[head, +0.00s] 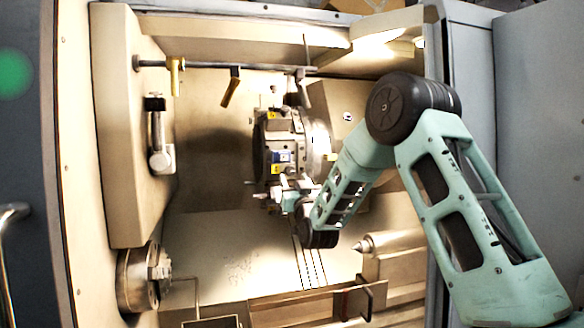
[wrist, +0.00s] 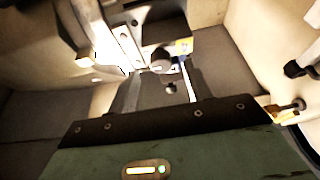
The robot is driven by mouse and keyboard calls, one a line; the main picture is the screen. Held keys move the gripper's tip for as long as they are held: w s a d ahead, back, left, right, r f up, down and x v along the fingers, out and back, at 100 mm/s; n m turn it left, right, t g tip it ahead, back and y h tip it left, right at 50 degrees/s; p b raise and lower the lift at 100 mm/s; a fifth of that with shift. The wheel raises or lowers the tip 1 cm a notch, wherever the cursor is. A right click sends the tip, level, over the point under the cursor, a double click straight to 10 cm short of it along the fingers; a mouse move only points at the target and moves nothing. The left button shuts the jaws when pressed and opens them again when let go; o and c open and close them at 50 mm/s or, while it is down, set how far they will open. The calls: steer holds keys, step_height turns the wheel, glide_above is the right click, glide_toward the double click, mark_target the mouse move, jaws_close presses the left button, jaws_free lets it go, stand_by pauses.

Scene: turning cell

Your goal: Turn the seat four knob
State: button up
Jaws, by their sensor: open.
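The tool turret (head: 287,148) stands in the middle of the machine in the head view, with tool seats and small yellow and blue tags around its face. No seat number is legible. My arm reaches in from the right, and my gripper (head: 282,193) is at the turret's lower side. In the wrist view my gripper (wrist: 160,85) is open and points at the turret.
A chuck (head: 139,278) is at the lower left and a pointed tailstock centre (head: 364,244) at the lower right. A rail (head: 205,66) with hanging nozzles crosses above. The cabin's left wall stands close; open space lies left of the turret.

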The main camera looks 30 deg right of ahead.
mark_target(291, 173)
steer(key=shift+p+x, duration=0.5)
steer(key=shift+x, duration=1.05)
steer(key=c, duration=1)
